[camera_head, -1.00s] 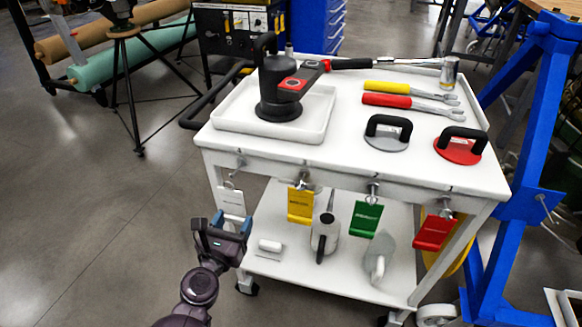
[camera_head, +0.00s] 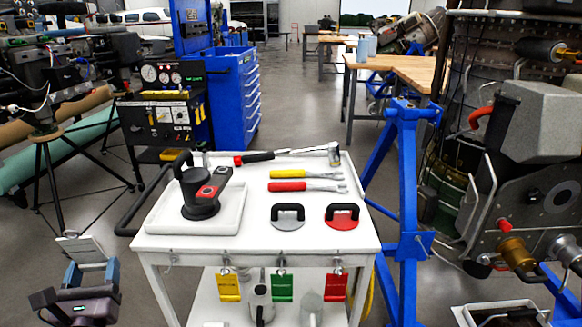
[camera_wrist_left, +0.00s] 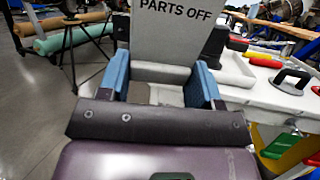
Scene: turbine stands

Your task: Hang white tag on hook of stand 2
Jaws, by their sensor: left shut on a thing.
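My left gripper (camera_head: 90,272) is shut on the white tag (camera_head: 84,247) and holds it left of the white cart, clear of it. In the left wrist view, the tag (camera_wrist_left: 180,32) stands up between the blue fingers of the gripper (camera_wrist_left: 160,80), and its dark lettering reads "PARTS OFF". A blue stand frame (camera_head: 404,190) rises right of the cart. I cannot tell which stand is stand 2, and I cannot make out its hook. My right gripper is not in view.
The white cart (camera_head: 262,240) carries tools on top. Yellow (camera_head: 229,288), green (camera_head: 282,288) and red (camera_head: 335,288) tags hang from its front. A large engine (camera_head: 535,190) stands at the right. A tripod (camera_head: 45,165) stands at the left. Floor is open behind the cart.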

